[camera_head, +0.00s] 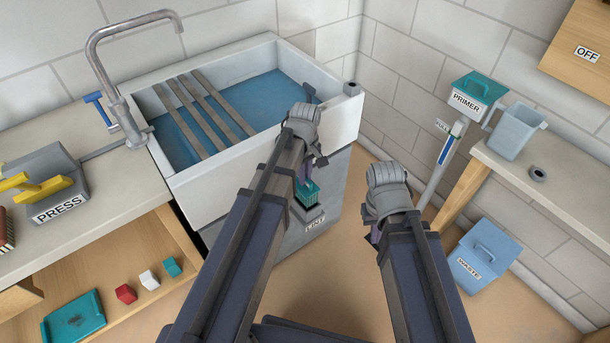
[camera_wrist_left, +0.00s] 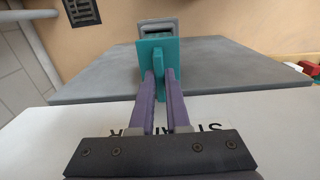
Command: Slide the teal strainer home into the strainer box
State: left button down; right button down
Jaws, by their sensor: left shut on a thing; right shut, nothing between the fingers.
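In the left wrist view the purple fingers of my left gripper (camera_wrist_left: 159,78) pinch the tab on the teal strainer's plate (camera_wrist_left: 158,52). The grey strainer box (camera_wrist_left: 158,22) shows just beyond the plate. How deep the strainer sits is hidden by the plate and arm. My right gripper (camera_head: 373,236) is shut and empty, out over the floor to the right.
The sink (camera_head: 265,148) holds water under several slats. A workbench (camera_head: 530,168) at right bears a light-blue pitcher (camera_head: 515,130). A blue waste bin (camera_head: 480,258) stands on the floor. The left counter (camera_head: 120,190) bears a grey press (camera_head: 45,180).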

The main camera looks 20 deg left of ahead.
aim_at(305, 189)
pick_arm(q)
jog(key=shift+f+b, duration=3.35)
jog(key=shift+f, duration=0.05)
jog(key=c, duration=0.8)
grip_release()
jog(key=shift+r, duration=0.1)
jog(key=shift+r, duration=0.15)
notch_tip(305, 189, up, 8)
jog(key=p, duration=0.8)
jog(key=shift+f, duration=0.2)
